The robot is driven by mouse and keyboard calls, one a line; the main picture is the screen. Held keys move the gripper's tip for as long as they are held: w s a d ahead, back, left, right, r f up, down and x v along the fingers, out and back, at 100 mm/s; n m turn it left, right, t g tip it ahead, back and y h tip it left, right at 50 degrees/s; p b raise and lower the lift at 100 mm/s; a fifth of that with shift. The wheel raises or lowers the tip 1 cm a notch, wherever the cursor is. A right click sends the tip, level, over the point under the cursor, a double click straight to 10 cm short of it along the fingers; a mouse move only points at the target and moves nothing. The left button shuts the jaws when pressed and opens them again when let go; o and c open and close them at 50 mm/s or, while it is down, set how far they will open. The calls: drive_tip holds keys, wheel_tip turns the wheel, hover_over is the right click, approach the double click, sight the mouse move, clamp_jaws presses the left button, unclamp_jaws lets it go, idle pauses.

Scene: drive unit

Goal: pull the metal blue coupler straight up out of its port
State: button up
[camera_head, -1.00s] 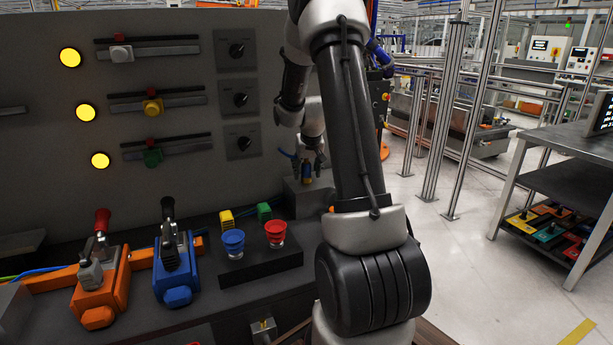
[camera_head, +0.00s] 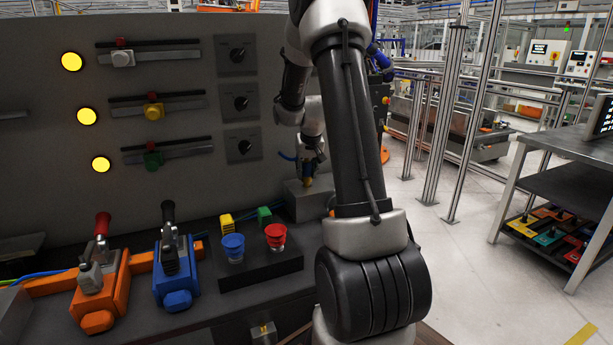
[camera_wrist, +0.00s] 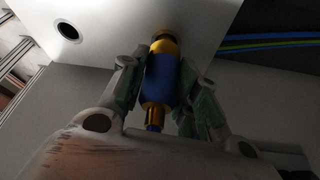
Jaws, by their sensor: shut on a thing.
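The coupler (camera_wrist: 161,77) is a blue cylinder with brass-coloured ends. In the wrist view it stands between the two fingers of my gripper (camera_wrist: 158,82), which are shut on its blue body. Its far brass end meets the pale face of the port block (camera_wrist: 110,25); the port's mouth is hidden, so I cannot tell how deep it sits. In the head view my gripper (camera_head: 309,168) points down over the grey port block (camera_head: 305,205) at the bench's right end, and only a small brass-and-blue part of the coupler (camera_head: 308,181) shows below it.
A dark round hole (camera_wrist: 68,31) is in the same block face. Blue and green cables (camera_wrist: 265,42) run beside the block. Blue (camera_head: 233,246) and red (camera_head: 275,237) buttons and two lever units stand left on the bench. The upright panel (camera_head: 190,60) rises behind.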

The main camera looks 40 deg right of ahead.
drive_tip(key=shift+r, duration=7.25)
